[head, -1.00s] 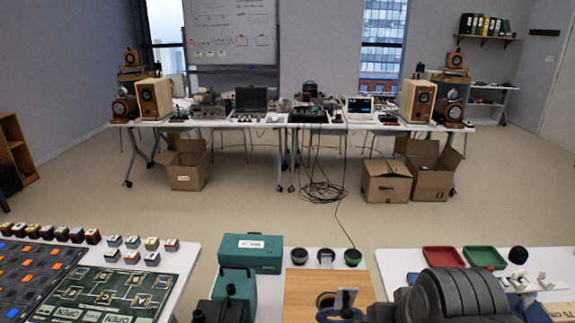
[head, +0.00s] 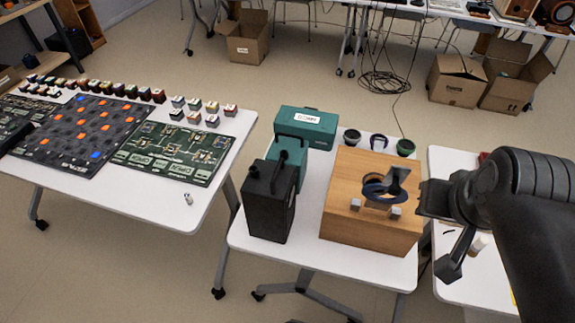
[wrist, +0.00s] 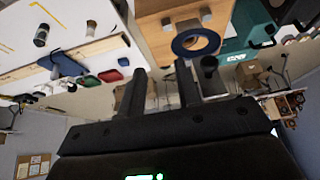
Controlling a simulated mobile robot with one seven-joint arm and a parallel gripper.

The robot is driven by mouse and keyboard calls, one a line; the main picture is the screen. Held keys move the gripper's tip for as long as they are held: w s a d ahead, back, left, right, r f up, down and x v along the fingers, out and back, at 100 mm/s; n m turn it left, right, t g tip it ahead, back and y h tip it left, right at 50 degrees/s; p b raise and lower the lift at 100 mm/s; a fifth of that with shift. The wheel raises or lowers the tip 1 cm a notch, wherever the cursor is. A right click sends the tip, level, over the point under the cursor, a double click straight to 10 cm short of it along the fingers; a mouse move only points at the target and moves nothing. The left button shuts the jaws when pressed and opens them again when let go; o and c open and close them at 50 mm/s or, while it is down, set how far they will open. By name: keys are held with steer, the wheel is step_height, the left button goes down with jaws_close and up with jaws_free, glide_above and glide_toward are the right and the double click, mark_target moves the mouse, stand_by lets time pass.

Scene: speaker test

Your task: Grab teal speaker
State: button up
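Two teal boxes are in the head view, and I cannot tell which is the teal speaker. One is a wide teal box with a white label (head: 318,138) at the back left of the middle table. The other is a narrower upright teal box (head: 287,155) with a black handle, partly hidden behind a black box (head: 266,206). Teal also shows at the upper right of the wrist view (wrist: 236,42). My gripper (head: 436,236) is right of the wooden box, well apart from both teal boxes. In the wrist view its fingers (wrist: 161,82) are apart and empty.
A wooden box (head: 345,225) with a dark ring-shaped item on top stands between my gripper and the teal boxes. Small dark cups (head: 405,147) stand behind it. A left table (head: 215,170) holds boards and small blocks. Floor shows between the tables.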

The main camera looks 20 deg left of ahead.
steer(key=w+a+r+n+g, duration=0.2)
steer(key=w+a+r+n, duration=0.45)
steer(key=w+r, duration=0.5)
steer(key=n+g, duration=0.4)
steer(key=n, duration=0.8)
glide_above(289, 135)
steer(key=shift+m, duration=0.25)
steer(key=f, duration=2.5)
steer(key=shift+w+a+f, duration=0.2)
steer(key=shift+a, duration=0.05)
steer(key=shift+s+d+f, duration=0.1)
steer(key=shift+d+f, duration=0.05)
steer(key=shift+f, duration=1.35)
steer(key=shift+d+f, duration=0.15)
steer(key=shift+f, duration=1.3)
steer(key=shift+c, duration=0.3)
